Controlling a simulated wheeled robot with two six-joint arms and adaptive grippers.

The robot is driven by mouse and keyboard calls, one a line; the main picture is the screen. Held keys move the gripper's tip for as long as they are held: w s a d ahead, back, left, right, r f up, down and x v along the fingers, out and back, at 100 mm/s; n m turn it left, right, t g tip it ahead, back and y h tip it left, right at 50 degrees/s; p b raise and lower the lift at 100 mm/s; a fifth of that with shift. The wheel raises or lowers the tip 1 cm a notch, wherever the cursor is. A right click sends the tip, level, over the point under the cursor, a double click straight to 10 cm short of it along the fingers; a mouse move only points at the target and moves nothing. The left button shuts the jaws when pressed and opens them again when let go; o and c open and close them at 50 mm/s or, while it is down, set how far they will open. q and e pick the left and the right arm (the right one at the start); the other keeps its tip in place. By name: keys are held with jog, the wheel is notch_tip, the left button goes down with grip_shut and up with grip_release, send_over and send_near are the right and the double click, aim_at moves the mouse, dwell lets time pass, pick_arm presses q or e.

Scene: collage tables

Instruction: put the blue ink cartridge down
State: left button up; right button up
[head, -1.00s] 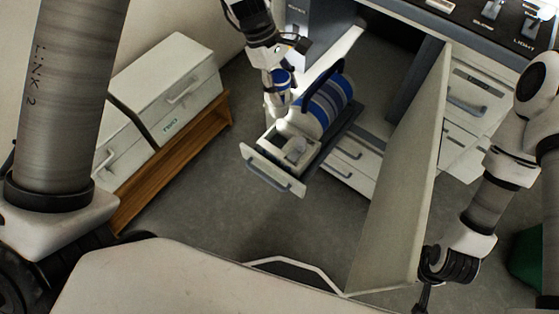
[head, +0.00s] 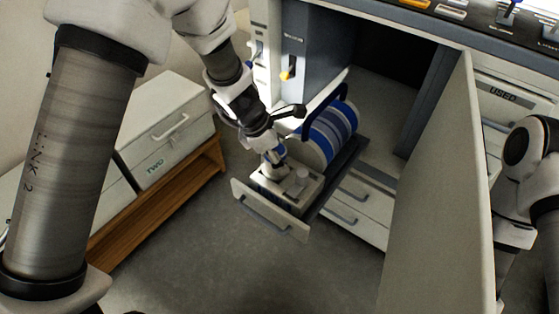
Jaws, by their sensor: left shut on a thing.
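A pale upright piece (head: 301,177) stands in the tray beside the gripper. My right arm shows at the right edge, but its gripper is not visible.
An open door panel (head: 436,205) stands at right. A white drawer unit (head: 178,131) on a wooden stand is at left. The floor in front is clear.

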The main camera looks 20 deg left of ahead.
pick_arm(q)
jog(key=shift+r, duration=0.1)
jog(key=shift+f, duration=0.2)
jog(key=o, duration=1.3)
jog(key=shift+c, duration=0.2)
jog(key=shift+r, duration=0.1)
jog(key=shift+r, duration=0.1)
jog(key=p+v, duration=0.5)
jog(key=v, duration=0.7)
